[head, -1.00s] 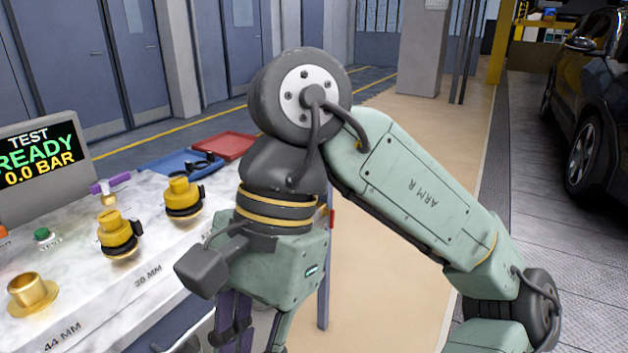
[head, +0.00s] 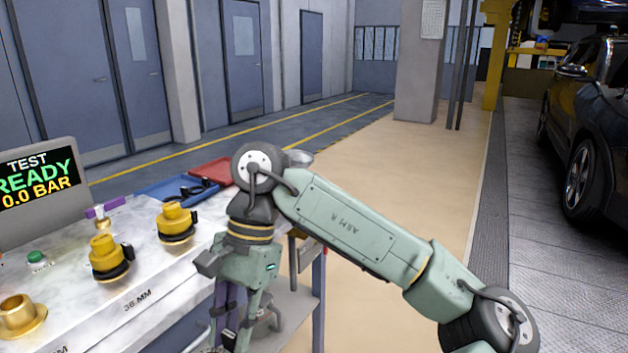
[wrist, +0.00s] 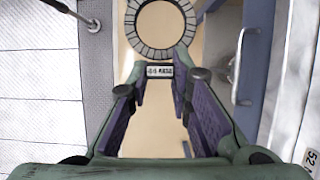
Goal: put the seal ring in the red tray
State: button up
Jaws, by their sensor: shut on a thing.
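A grey segmented seal ring (wrist: 133,40) shows in the wrist view, just beyond my fingertips, with a small labelled tab (wrist: 160,71) between them. My gripper (wrist: 161,85) is shut on the ring's tab, with the purple finger pads on either side. In the head view my gripper (head: 232,343) points down beside the bench's right edge, below the bench top; the ring is not clear there. The red tray (head: 213,169) lies at the bench's far end, partly hidden behind my arm.
A blue tray (head: 152,190) with dark items stands beside the red tray. Yellow-capped brass fittings (head: 176,221) and a test screen (head: 38,185) stand on the marble bench top (head: 150,262). A blue bench drawer with a handle (wrist: 246,65) is close to my gripper. Open floor lies right.

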jog(key=w+f+n, duration=0.1)
jog(key=w+f, duration=0.5)
jog(key=f, duration=0.5)
jog(key=w+f, duration=0.6)
jog(key=f, duration=0.6)
jog(key=d+f+n, duration=0.1)
jog(key=d+f, duration=0.3)
jog(key=f, duration=0.5)
jog(key=s+d+f+n+h, duration=0.1)
jog(key=d+f+n, duration=0.1)
jog(key=f, duration=0.7)
jog(key=s+d+f+n+h, duration=0.1)
jog(key=d+f, duration=0.4)
jog(key=f, duration=0.5)
jog(key=shift+s+d+n+g, duration=0.15)
jog(key=shift+d+n+g, duration=0.15)
jog(key=shift+n, duration=0.2)
jog(key=shift+f, duration=0.1)
